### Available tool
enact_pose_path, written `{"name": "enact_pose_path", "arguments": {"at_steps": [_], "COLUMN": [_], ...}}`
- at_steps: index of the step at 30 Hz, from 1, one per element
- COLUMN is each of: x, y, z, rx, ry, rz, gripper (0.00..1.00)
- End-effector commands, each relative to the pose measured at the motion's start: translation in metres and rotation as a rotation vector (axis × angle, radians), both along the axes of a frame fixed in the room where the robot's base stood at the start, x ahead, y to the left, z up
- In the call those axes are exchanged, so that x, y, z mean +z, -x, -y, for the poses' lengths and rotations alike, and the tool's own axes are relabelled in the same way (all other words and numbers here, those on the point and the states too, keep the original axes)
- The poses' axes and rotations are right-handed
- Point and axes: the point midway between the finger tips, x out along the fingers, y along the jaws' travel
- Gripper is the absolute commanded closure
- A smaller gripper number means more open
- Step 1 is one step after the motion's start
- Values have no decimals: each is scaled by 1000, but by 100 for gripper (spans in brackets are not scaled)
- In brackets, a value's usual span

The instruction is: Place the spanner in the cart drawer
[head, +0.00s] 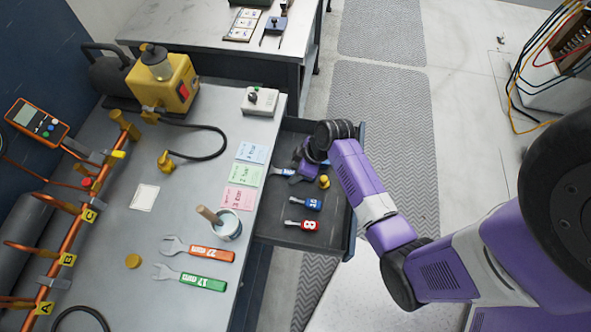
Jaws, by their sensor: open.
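The cart drawer (275,228) is pulled out on the right side of the grey cart. Two spanners lie side by side on the cart top: one with an orange handle (211,254) and one with a green handle (203,282). Both have open grey jaws pointing left. My gripper (290,172) is open and low over or inside the back part of the drawer, well away from these two spanners. A small grey metal piece shows by its fingers; I cannot tell if it is a tool or part of the gripper. My wrist hides part of the drawer.
The drawer holds a blue-handled tool (312,203), a red-handled tool (307,225) and a small yellow piece (324,182). Open floor lies right of the drawer.

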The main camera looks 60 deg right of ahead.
Motion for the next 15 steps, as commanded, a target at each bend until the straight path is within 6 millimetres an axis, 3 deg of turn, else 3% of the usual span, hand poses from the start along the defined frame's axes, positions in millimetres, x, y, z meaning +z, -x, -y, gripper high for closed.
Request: {"name": "enact_pose_path", "arguments": {"at_steps": [7,15], "x": [12,61], "y": [3,23], "z": [2,9], "rx": [-1,-2], "ry": [1,3], "rz": [2,2], "gripper": [57,57]}}
